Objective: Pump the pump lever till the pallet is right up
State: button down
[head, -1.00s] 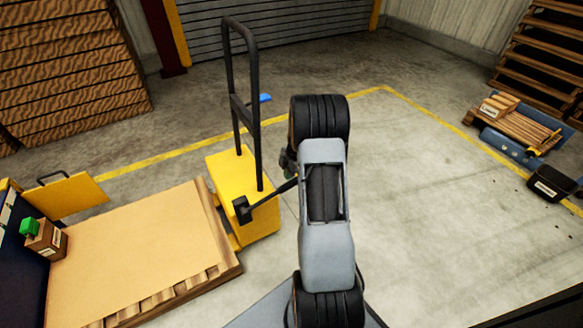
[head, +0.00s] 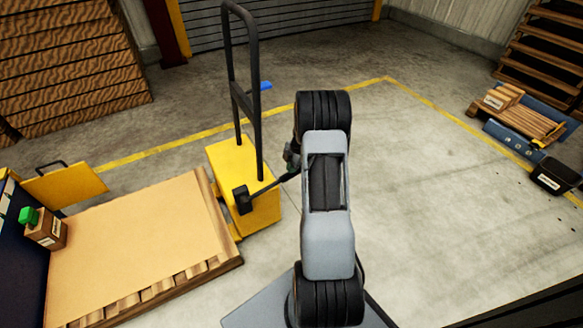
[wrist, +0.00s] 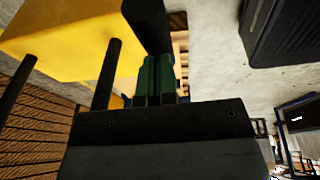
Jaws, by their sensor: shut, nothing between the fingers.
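The yellow pallet truck (head: 245,212) stands left of my arm with a tall black frame handle. A black pump lever (head: 263,188) slants up and right from a black block on its near side; its right end passes behind my arm. The wooden pallet (head: 140,245) sits low at the left; its height off the floor is hard to tell. My gripper (head: 292,155) is mostly hidden behind my arm, near the lever's right end. In the wrist view, its green fingers (wrist: 157,65) are together, with a thick black bar just past their tips; contact is unclear.
A small box with a green item (head: 45,230) rests on the pallet's left side. A yellow panel (head: 65,187) stands behind it. A black bin (head: 555,177) and stacked wood (head: 525,120) are at the right. The floor right of my arm is clear.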

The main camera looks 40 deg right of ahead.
notch_tip(320, 180, down, 12)
jog(key=d+b, duration=0.1)
jog(key=b, duration=0.8)
jog(key=shift+s+d+f+y, duration=0.15)
jog(key=shift+s+d+y, duration=0.1)
jog(key=shift+y, duration=0.15)
jog(key=s+d+r+p, duration=0.2)
jog(key=d+r+p, duration=0.3)
jog(key=d+r, duration=0.3)
jog(key=shift+s+r, duration=0.15)
jog(key=shift+r, duration=1.45)
